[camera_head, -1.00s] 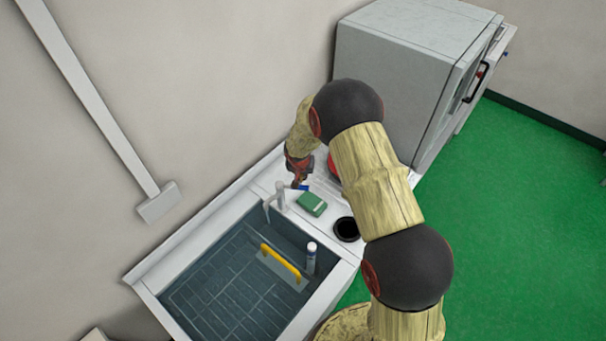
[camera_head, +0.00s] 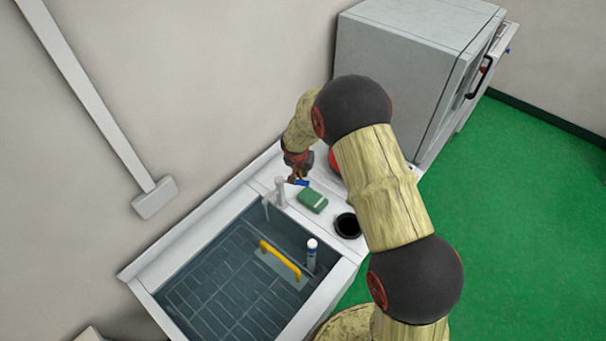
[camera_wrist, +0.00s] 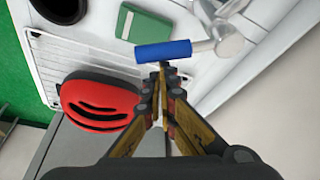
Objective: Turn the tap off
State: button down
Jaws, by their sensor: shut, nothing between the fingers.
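The tap (camera_head: 280,190) is a pale fixture at the basin's back edge, with a spout over the basin. Its lever has a blue grip (camera_wrist: 163,51), which also shows beside my gripper in the head view (camera_head: 300,183). In the wrist view the tap body (camera_wrist: 222,38) is at the upper right. My gripper (camera_wrist: 161,72) is shut and empty, its fingertips right at the blue grip's near side. I cannot tell whether they touch it. A pale streak hangs below the spout in the head view; I cannot tell clearly whether it is water.
The basin (camera_head: 150,290) holds a yellow-handled float (camera_head: 280,260) and a white-capped bottle (camera_head: 311,255). On the counter are a green box (camera_head: 312,201), a black cup (camera_head: 347,226) and a red object (camera_wrist: 98,101) on a white rack (camera_wrist: 75,62). A grey cabinet (camera_head: 400,70) stands behind.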

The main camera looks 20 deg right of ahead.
aim_at(303, 184)
jog(key=shift+s+a+f+b, duration=0.1)
jog(key=shift+s+f+b, duration=0.05)
jog(key=shift+b, duration=0.6)
jog(key=s+m+b, duration=0.1)
jog(key=b, duration=0.2)
jog(key=m+b, duration=0.1)
jog(key=b, duration=0.3)
jog(key=shift+s+a+f+m+h, duration=0.2)
jog(key=shift+s+a+m+h, duration=0.1)
jog(key=shift+s+m+h, duration=0.1)
jog(key=shift+s+a+r+m+g+b, duration=0.15)
jog(key=shift+s+m+g+b, duration=0.2)
jog(key=shift+b, duration=0.35)
jog(key=shift+s+a+r+b, duration=0.1)
jog(key=shift+s+a+b, duration=0.25)
jog(key=shift+b, duration=0.5)
jog(key=shift+s, duration=0.15)
